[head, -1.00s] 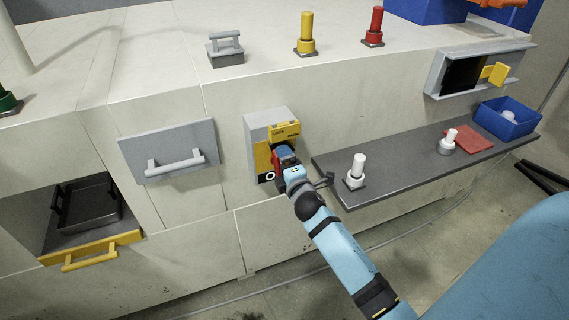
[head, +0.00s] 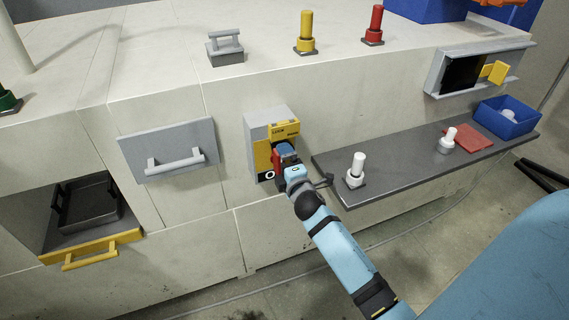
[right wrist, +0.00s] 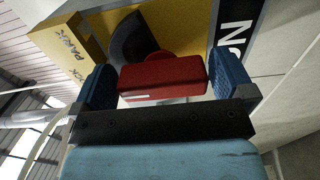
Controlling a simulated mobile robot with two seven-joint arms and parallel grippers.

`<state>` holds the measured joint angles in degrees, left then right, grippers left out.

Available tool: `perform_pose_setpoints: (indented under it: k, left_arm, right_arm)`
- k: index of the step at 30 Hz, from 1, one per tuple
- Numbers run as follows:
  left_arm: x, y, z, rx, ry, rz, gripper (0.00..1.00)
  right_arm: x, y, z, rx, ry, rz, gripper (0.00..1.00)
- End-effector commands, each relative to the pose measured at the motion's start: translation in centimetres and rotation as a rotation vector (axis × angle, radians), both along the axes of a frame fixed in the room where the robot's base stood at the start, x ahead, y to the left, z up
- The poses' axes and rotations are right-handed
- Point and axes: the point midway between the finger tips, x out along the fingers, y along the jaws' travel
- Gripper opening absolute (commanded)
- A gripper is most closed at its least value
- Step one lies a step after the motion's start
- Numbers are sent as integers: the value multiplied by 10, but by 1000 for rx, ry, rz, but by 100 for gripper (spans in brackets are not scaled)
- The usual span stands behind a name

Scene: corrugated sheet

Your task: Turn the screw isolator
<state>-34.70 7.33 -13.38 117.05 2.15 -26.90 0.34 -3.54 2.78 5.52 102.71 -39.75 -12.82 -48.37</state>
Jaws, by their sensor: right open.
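The screw isolator is a grey box with a yellow front (head: 262,156), fixed to the pale panel in the middle of the head view. Its red handle (right wrist: 165,78) shows in the right wrist view in front of the yellow plate (right wrist: 185,22), with a dark round part behind it. My right gripper (right wrist: 160,88) is open, with one blue finger pad on each side of the red handle. A narrow gap shows at each side. In the head view my right gripper (head: 286,158) covers most of the handle. My left gripper is not in view.
A dark shelf (head: 400,172) with white knobs, a red pad and a blue bin (head: 508,118) is right of the isolator. A grey drawer front (head: 170,150) is to its left. Yellow and red posts stand on the top.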

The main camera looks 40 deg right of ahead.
Motion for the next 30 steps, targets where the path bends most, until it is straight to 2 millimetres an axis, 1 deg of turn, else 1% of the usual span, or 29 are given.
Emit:
perform_pose_setpoints:
  k: [2,5,8,15,19,24,30]
  left_arm:
    - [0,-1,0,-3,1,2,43]
    - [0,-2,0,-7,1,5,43]
    - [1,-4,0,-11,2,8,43]
    - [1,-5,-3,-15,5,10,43]
    - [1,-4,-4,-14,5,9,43]
    - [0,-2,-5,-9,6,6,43]
    - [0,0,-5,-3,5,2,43]
  right_arm:
    - [-4,1,-1,0,1,0,100]
    - [-17,4,-1,1,2,0,100]
    - [-36,9,-2,2,3,0,100]
    - [-91,22,-2,3,3,0,100]
    - [-113,27,-1,1,3,-1,100]
    - [-130,31,-1,1,1,0,100]
    - [-134,32,0,0,1,0,100]
